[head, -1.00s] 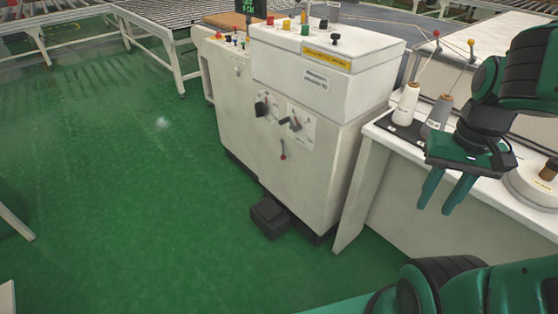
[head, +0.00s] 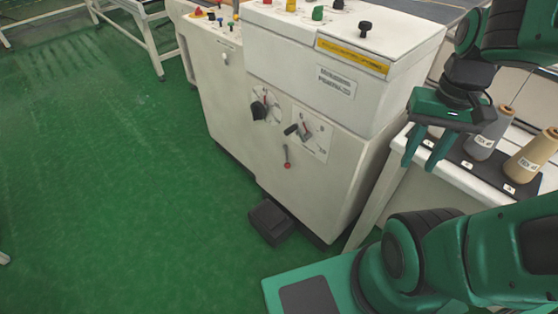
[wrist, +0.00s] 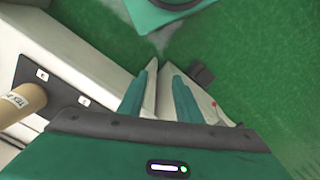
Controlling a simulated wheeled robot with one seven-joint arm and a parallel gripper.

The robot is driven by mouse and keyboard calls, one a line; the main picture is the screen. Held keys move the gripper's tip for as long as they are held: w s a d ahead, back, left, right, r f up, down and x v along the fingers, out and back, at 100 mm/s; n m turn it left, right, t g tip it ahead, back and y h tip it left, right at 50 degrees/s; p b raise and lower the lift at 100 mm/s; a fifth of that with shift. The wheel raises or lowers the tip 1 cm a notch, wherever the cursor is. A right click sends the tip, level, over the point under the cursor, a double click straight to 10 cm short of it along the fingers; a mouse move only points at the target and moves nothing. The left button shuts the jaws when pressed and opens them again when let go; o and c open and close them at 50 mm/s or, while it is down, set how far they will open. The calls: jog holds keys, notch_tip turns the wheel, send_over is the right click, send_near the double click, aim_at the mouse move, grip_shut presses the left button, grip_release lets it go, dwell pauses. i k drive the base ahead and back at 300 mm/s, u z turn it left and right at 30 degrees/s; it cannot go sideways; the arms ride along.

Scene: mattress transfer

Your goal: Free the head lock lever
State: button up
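The white machine cabinet (head: 240,110) stands in the middle of the head view. Its front has a thin lever with a red ball end (head: 287,164), below two black-handled dials, the left dial (head: 265,106) and the right dial (head: 303,132). I cannot read which control is labelled head lock. A small red spot, perhaps that ball (wrist: 213,104), shows right of the fingers in the wrist view. My gripper (head: 418,164) is open and empty, fingers pointing down, to the right of the cabinet front and apart from it. It also shows in the wrist view (wrist: 164,70).
A black pedal box (head: 270,221) sits on the floor at the cabinet's foot. A white table (head: 520,205) with thread cones, one grey (head: 490,135) and one tan (head: 532,158), stands at the right. The green floor (head: 120,200) at left is clear.

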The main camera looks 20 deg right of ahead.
aim_at(287, 165)
jog(key=z, duration=0.1)
jog(key=k, duration=1.3)
jog(key=u, duration=0.4)
jog(key=i, duration=1.95)
jog(key=z, duration=0.05)
